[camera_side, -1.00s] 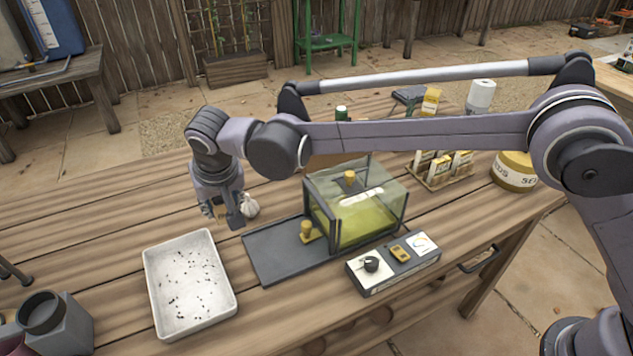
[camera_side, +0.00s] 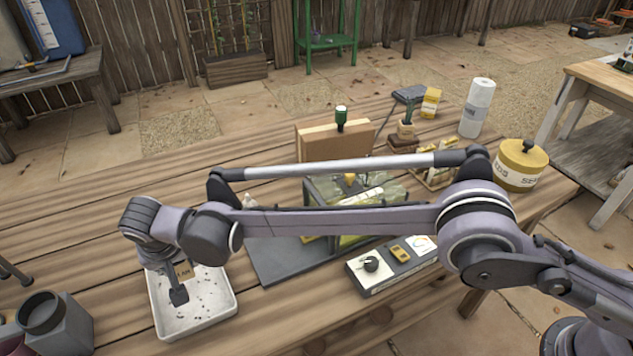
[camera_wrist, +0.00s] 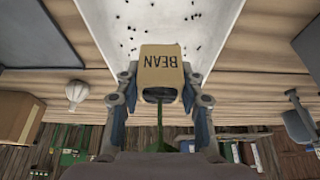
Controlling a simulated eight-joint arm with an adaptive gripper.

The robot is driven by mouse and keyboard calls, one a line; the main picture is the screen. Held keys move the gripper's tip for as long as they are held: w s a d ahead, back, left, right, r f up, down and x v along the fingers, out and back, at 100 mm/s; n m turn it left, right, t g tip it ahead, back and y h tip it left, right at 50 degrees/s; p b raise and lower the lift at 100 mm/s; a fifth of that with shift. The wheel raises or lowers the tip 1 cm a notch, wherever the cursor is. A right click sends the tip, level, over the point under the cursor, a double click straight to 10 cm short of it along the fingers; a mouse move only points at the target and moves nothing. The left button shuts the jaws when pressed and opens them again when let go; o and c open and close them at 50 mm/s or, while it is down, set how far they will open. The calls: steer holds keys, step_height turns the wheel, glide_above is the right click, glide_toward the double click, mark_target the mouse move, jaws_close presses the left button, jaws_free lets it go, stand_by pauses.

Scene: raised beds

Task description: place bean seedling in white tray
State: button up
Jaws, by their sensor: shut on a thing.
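The bean seedling is in a tan pot marked BEAN (camera_wrist: 163,70); a sliver of the pot shows in the side view (camera_side: 184,271). A green stem (camera_wrist: 160,138) shows at the pot's open end in the wrist view; leaves are hidden. My gripper (camera_wrist: 161,88) is shut on the pot, one finger on each side. In the side view my gripper (camera_side: 177,285) is over the white tray (camera_side: 222,304), whose inside has many dark specks. The tray also shows beyond the pot in the wrist view (camera_wrist: 225,25). I cannot tell whether the pot touches the tray floor.
A grey block with a round dark opening (camera_side: 62,325) stands left of the tray. Right of it lie a dark slab (camera_side: 275,262) and a clear box (camera_side: 398,190), mostly behind my arm. A control panel (camera_side: 392,264) sits in front. A white bulb (camera_side: 249,200) stands behind.

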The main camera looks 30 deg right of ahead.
mark_target(184, 274)
steer(key=shift+f, duration=1.95)
steer(key=shift+f, duration=0.1)
steer(key=o, duration=1.2)
steer(key=shift+c, duration=0.2)
